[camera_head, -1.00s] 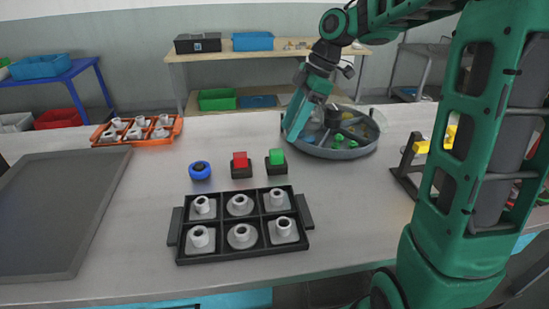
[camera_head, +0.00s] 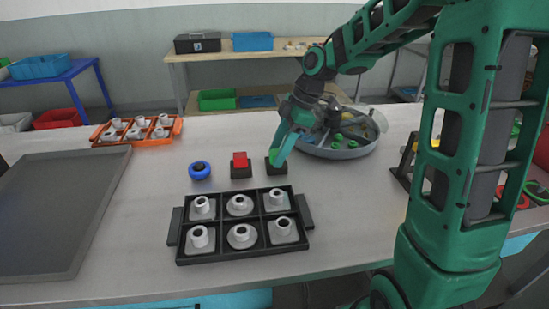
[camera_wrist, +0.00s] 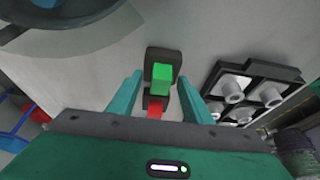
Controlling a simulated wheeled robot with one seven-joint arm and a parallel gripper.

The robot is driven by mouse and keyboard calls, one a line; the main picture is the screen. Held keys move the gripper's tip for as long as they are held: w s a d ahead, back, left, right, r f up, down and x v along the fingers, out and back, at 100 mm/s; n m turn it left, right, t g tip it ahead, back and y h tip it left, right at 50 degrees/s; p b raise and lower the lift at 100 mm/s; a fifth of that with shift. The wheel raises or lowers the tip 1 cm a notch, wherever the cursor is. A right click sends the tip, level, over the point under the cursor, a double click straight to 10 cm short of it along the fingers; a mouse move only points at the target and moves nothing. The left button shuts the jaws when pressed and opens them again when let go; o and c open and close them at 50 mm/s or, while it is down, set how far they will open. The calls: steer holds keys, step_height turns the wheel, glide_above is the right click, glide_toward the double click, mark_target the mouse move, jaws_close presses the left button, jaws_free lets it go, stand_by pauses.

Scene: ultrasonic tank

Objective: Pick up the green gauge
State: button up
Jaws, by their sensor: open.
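The green gauge (camera_wrist: 162,73) is a small bright green block on a dark square base (camera_wrist: 164,58). In the head view my gripper hides the green block, and only part of its dark base (camera_head: 276,169) shows. My gripper (camera_head: 279,157) points down over it. In the wrist view my gripper (camera_wrist: 159,80) is open, with one finger on each side of the green block and nothing held. I cannot tell how far the fingertips are above the base.
A red block (camera_head: 240,160) on a dark base stands just left, then a blue round piece (camera_head: 200,170). A black tray (camera_head: 181,240) of grey parts lies in front. A round grey tank (camera_head: 350,153) stands behind right. A flat dark panel (camera_head: 55,215) lies at left.

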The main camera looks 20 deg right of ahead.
mark_target(272, 151)
jaws_close()
steer(key=shift+r, duration=0.15)
steer(key=shift+r, duration=0.6)
step_height(272, 151, up, 2)
steer(key=shift+r, duration=0.2)
steer(key=s+a+r, duration=0.6)
steer(key=a+r, duration=0.1)
steer(key=a, duration=0.3)
